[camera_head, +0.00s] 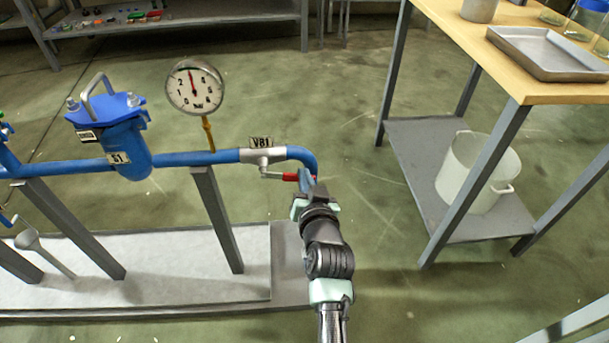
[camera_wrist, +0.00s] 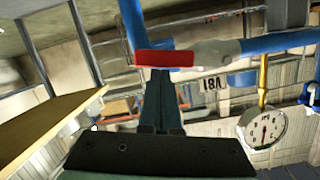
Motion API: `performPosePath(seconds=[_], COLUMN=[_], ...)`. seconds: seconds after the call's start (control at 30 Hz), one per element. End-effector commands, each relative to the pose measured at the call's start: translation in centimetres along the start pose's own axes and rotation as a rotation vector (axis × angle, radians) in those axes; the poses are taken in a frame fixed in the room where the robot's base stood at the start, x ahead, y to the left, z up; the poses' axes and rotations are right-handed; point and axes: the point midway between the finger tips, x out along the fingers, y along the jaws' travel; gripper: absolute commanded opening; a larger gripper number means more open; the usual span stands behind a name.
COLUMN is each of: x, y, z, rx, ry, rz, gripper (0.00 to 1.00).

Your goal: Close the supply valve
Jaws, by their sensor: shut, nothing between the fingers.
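The valve (camera_head: 262,158) tagged V81 is a light metal body on the blue pipe. It also shows in the wrist view (camera_wrist: 215,52), where the scene appears upside down. Its lever has a red handle (camera_head: 290,177) pointing right, roughly along the pipe. In the wrist view the red handle (camera_wrist: 165,59) lies across the picture just beyond my fingertips. My gripper (camera_head: 306,182) is shut and empty at the handle's right end, below the pipe's bend. The fingers (camera_wrist: 160,78) also show in the wrist view. I cannot tell whether they touch the handle.
A pressure gauge (camera_head: 194,86) and a blue strainer (camera_head: 124,135) are on the pipe to the left. Grey posts (camera_head: 217,220) support the pipe over a pale base (camera_head: 180,270). A wooden-topped table (camera_head: 480,65) stands right, with a white pot (camera_head: 477,172) on its lower shelf.

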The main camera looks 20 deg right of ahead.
Motion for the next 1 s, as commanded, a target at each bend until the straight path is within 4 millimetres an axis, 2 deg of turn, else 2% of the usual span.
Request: performPosePath(seconds=[0.37, 0.63, 1.0], x=[0.6, 1.1, 1.8], y=[0.6, 0.6, -0.3], z=[2.4, 4.7, 7.6], rx=[0.194, 0.443, 0.784], ry=[-0.005, -0.006, -0.008], rz=[-0.048, -0.111, -0.196], gripper=[0.00, 0.00, 0.00])
